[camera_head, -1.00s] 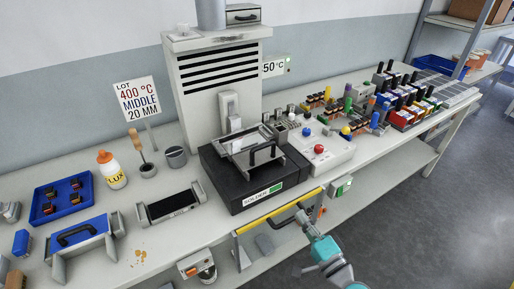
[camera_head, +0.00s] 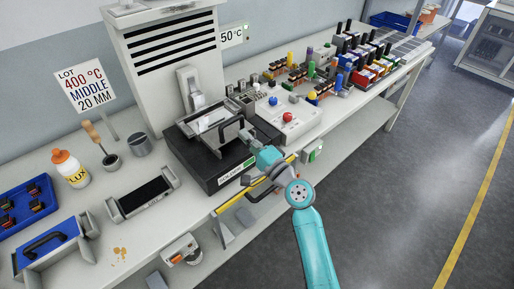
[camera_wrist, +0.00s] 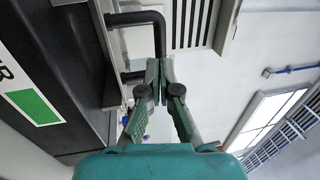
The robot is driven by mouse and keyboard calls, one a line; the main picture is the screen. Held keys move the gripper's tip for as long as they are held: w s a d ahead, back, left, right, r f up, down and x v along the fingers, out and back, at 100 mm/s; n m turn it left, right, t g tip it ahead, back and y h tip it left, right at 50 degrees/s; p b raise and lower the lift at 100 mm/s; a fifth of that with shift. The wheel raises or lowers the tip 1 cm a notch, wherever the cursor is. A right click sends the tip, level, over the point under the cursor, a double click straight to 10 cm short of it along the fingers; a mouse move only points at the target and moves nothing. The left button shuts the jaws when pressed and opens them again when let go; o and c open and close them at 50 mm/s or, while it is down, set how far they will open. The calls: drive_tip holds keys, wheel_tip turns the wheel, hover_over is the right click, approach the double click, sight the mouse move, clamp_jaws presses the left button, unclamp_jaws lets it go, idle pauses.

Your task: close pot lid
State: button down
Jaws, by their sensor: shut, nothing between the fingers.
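The black solder pot (camera_head: 207,172) sits on the bench with a green-and-white label on its front. A light metal frame and plate (camera_head: 209,119) lie on top, with an upright black handle (camera_head: 235,128) at the right; how far the lid covers the pot is hard to tell. The handle also shows in the wrist view (camera_wrist: 160,38) as a bent black bar. My gripper (camera_wrist: 159,65) is shut and empty, its fingertips right beside the handle's bar. Contact cannot be told. In the head view my gripper (camera_head: 247,138) is small and partly blends with the handle.
A yellow bar (camera_head: 236,199) runs along the bench's front edge below the pot. A control box (camera_head: 287,120) with coloured knobs stands to the right. A black-topped tray (camera_head: 143,195) and a flux bottle (camera_head: 70,168) stand left. A tall vented unit (camera_head: 168,55) rises behind.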

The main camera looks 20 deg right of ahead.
drive_tip(key=shift+x, duration=1.75)
drive_tip(key=shift+w, duration=0.1)
drive_tip(key=x, duration=0.3)
drive_tip(key=f+x, duration=0.1)
drive_tip(key=x, duration=0.5)
drive_tip(key=shift+w+a+f, duration=0.1)
drive_tip(key=shift+w+f, duration=0.25)
drive_tip(key=shift+w+r, duration=0.1)
drive_tip(key=shift+r, duration=0.05)
drive_tip(key=shift+a, duration=0.1)
